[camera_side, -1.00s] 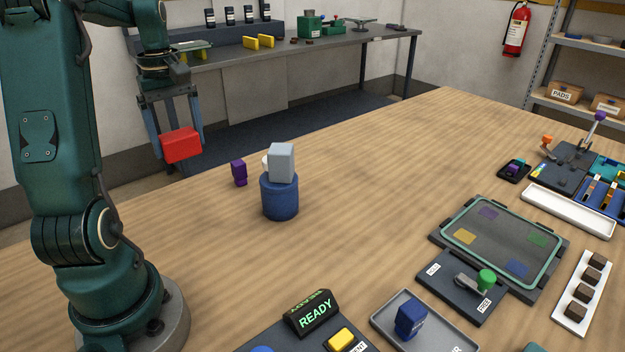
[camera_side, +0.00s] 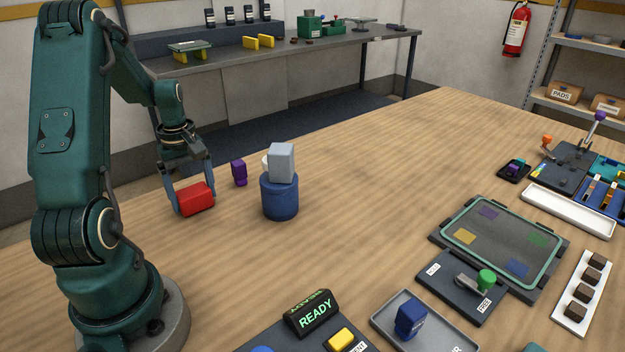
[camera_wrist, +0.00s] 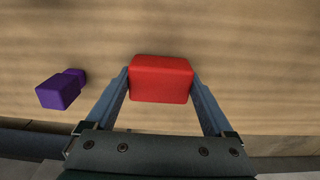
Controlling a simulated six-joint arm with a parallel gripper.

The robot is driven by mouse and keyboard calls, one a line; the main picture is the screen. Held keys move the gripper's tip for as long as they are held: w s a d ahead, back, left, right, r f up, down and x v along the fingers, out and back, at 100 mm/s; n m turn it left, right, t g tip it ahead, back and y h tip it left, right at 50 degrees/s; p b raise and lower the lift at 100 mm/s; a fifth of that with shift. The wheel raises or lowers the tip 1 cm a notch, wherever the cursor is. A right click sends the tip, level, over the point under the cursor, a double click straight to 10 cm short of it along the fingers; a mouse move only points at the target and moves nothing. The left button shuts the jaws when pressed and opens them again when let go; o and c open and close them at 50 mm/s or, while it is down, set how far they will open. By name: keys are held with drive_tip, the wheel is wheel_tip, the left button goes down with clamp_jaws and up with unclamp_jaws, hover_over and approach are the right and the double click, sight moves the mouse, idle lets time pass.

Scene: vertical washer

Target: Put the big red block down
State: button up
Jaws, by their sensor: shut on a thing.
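The big red block (camera_side: 195,198) is between the two fingers of my gripper (camera_side: 194,203), at the left part of the wooden table. My gripper is shut on it, one finger on each side. In the wrist view the red block (camera_wrist: 161,79) sits level between the fingertips (camera_wrist: 161,82), over bare wood. The block is at or very close to the table top; I cannot tell whether it touches.
A purple block (camera_side: 239,172) stands close behind my gripper, left of it in the wrist view (camera_wrist: 60,90). A blue cylinder (camera_side: 280,197) with a grey block (camera_side: 281,161) on top stands to the right. Free wood (camera_side: 200,265) lies in front.

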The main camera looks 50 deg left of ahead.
sight(192, 190)
drive_tip(key=o, duration=1.4)
drive_tip(key=shift+f, duration=0.15)
wheel_tip(192, 190, up, 12)
drive_tip(key=w+d+r+m+t+y, duration=0.1)
drive_tip(key=w+d+r+m+t, duration=0.2)
drive_tip(key=d+m, duration=0.65)
drive_tip(key=s+d+m+t+h, duration=0.1)
drive_tip(key=s+d+m, duration=0.4)
drive_tip(key=d, duration=1.1)
drive_tip(key=m+t, duration=0.1)
drive_tip(key=m, duration=0.2)
drive_tip(key=shift+d+t, duration=0.3)
drive_tip(key=shift+s+f+m, duration=0.1)
drive_tip(key=shift+m, duration=0.15)
